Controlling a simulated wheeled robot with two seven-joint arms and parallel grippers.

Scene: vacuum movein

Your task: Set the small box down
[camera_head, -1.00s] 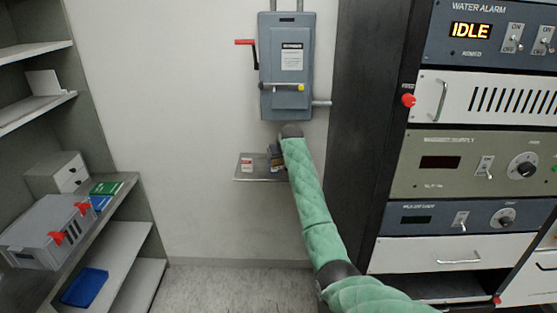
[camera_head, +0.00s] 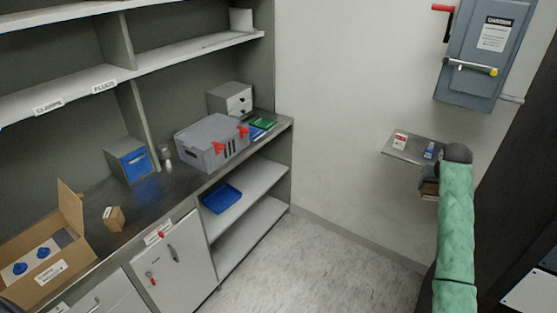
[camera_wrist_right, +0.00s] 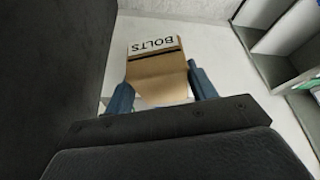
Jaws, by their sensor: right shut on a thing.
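A small brown cardboard box labelled BOLTS (camera_wrist_right: 158,75) is between the two blue-grey fingers of my right gripper (camera_wrist_right: 162,92) in the right wrist view. The gripper is shut on it. In the head view my right gripper (camera_head: 431,172) is at the right, at the front edge of a small wall shelf (camera_head: 398,149); the held box (camera_head: 429,188) shows partly below it. I cannot tell if the box touches the shelf. A second small brown box (camera_head: 114,218) stands on the grey counter (camera_head: 185,192) at the left. My left gripper is not in view.
The wall shelf holds a red-and-white item (camera_head: 400,140) and a blue-and-white one (camera_head: 429,151). The counter carries an open carton (camera_head: 45,265), a blue-fronted bin (camera_head: 130,160) and a grey case (camera_head: 212,143). A switch box (camera_head: 483,55) hangs above the shelf. Bare counter surrounds the second box.

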